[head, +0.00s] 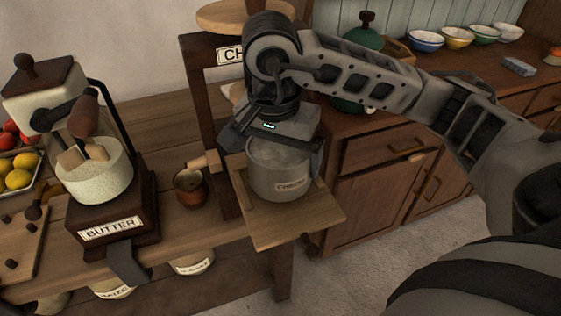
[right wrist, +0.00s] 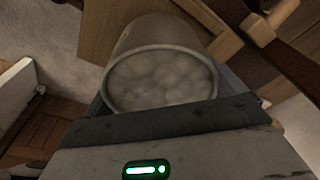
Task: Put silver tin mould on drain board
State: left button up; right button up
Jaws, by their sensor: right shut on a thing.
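The silver tin mould (head: 272,180) is a grey round tin with a label on its front and pale lumps inside. My right gripper (head: 277,148) is shut on it from above, with a finger on either side of its rim. The tin is upright over a pale wooden board (head: 263,229), which looks like the drain board, at the foot of a dark wooden press. I cannot tell whether the tin's base touches the board. In the right wrist view the tin (right wrist: 150,42) sits between the fingers, with wood behind it. My left gripper is not in view.
The dark press frame (head: 196,110) stands just behind and left of the tin. A butter machine (head: 112,228), a small brown pot (head: 190,188) and a fruit tray (head: 28,193) are farther left. Bowls (head: 427,40) line the back counter. Open floor (head: 400,240) lies at the front right.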

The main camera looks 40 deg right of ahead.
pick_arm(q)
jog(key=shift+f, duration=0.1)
pick_arm(e)
jog(key=shift+f, duration=0.75)
jog(key=shift+f+b, duration=0.2)
jog(key=shift+b, duration=0.15)
jog(key=o, duration=1.1)
jog(key=shift+r+p, duration=0.45)
pick_arm(q)
jog(key=p, duration=0.1)
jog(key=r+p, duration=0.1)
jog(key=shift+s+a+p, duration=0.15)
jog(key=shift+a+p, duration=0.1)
jog(key=shift+p, duration=0.1)
pick_arm(e)
notch_tip(320, 180, up, 11)
jog(key=s+a, duration=0.1)
jog(key=shift+a+r, duration=0.15)
jog(key=shift+a, duration=0.2)
